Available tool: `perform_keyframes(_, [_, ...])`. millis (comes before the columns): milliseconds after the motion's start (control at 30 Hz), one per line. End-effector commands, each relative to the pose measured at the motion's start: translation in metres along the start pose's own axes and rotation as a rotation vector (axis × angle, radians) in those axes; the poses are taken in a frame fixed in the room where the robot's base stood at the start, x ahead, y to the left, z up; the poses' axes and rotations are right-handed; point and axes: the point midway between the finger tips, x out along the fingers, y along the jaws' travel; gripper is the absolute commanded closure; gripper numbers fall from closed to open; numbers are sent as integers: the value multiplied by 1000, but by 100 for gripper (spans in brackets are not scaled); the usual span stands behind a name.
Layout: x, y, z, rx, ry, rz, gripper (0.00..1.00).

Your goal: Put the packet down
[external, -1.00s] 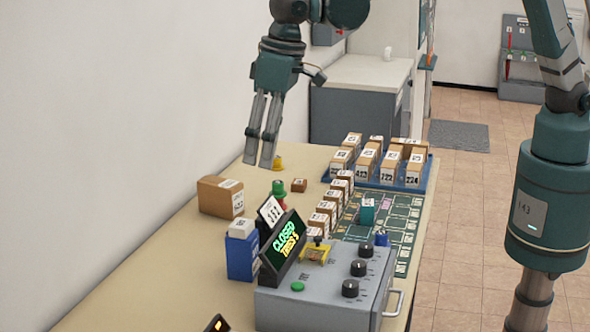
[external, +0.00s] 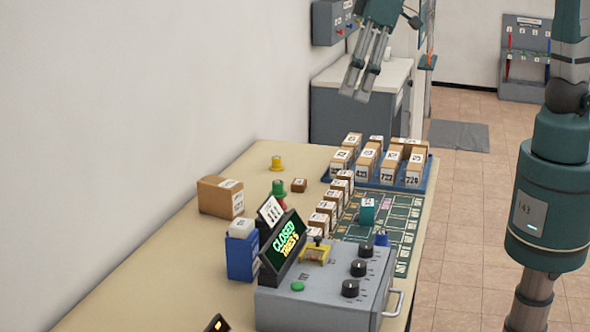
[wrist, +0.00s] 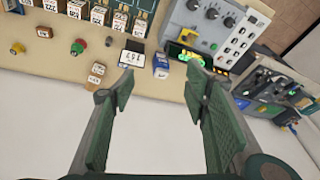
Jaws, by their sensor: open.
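My gripper (external: 355,92) is raised above the far part of the table. Its fingers are spread apart, and in the wrist view the gap between them (wrist: 160,80) is empty. Several brown packets with number labels stand in a blue tray (external: 429,178) at the table's far right. More brown packets (external: 325,213) stand in a row beside the green grid board (external: 402,225). A larger brown packet (external: 220,197) lies alone at the left of the table and shows in the wrist view (wrist: 95,75). A small brown box (external: 299,185) sits near the middle. I cannot tell which packet is meant.
A grey control box (external: 325,290) with black knobs and a green "CLOSED" display (external: 285,242) stands in front. A blue container (external: 241,258), a yellow knob (external: 277,163) and a green-and-red button (external: 279,189) are on the table. Its left front is mostly clear.

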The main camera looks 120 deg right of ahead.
Motion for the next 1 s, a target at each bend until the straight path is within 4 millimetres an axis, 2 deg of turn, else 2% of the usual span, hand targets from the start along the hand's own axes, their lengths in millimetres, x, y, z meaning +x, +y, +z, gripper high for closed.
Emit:
perform_keyframes(200, [-28, 10, 38, -55, 31, -22, 54])
perform_keyframes(500, [-56, 25, 91, -131, 77, -50, 54])
perform_keyframes(1000, [-82, 52, 182, -256, 156, -91, 54])
